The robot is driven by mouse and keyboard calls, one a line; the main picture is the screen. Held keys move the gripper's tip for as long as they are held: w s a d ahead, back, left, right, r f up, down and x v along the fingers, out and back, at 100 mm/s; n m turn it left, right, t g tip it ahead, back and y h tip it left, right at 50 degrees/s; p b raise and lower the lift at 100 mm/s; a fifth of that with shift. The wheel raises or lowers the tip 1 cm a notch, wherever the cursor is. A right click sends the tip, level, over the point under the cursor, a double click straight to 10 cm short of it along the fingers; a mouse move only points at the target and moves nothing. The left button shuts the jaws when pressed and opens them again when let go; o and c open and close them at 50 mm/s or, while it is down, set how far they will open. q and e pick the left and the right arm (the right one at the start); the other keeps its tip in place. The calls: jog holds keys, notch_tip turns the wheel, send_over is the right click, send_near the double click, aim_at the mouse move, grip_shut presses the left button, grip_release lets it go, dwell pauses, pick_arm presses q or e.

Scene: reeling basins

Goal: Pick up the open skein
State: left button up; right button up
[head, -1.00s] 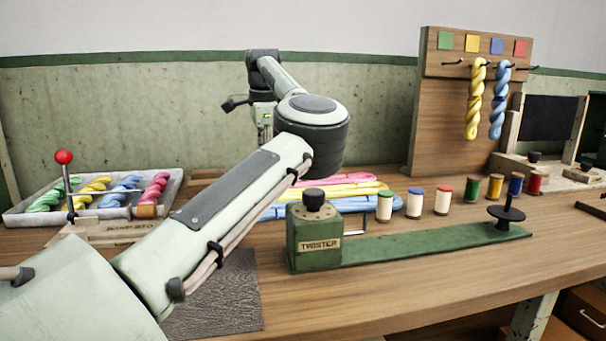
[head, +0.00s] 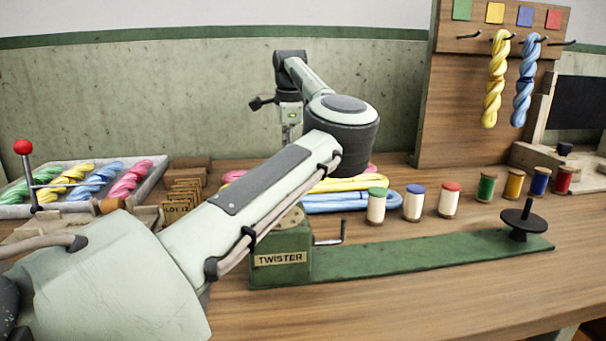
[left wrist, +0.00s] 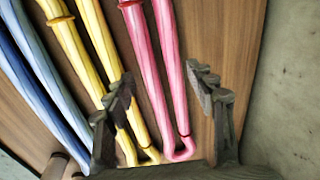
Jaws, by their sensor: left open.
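Open skeins lie side by side on the bench: a pink one (left wrist: 158,75), a yellow one (left wrist: 97,45) and a blue one (left wrist: 40,68). In the head view the yellow skein (head: 350,184) and the blue skein (head: 350,202) show behind my left arm, with only bits of pink. My left gripper (left wrist: 158,78) is open and empty. Its fingers frame the looped end of the pink skein in the left wrist view, the left finger overlapping the yellow one. I cannot tell its height above them. My arm hides its fingers in the head view. My right gripper is out of view.
The green twister (head: 281,256) with its long base stands in front of the skeins. Several spools (head: 413,203) stand to the right. A peg board (head: 440,130) holds twisted yellow and blue skeins. A tray (head: 150,178) of twisted skeins sits at the left.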

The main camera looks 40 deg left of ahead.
pick_arm(q)
jog(key=f, duration=0.3)
jog(key=shift+w+a+f, duration=0.15)
jog(key=shift+w+a, duration=0.05)
jog(key=shift+a, duration=0.1)
jog(key=c, duration=0.8)
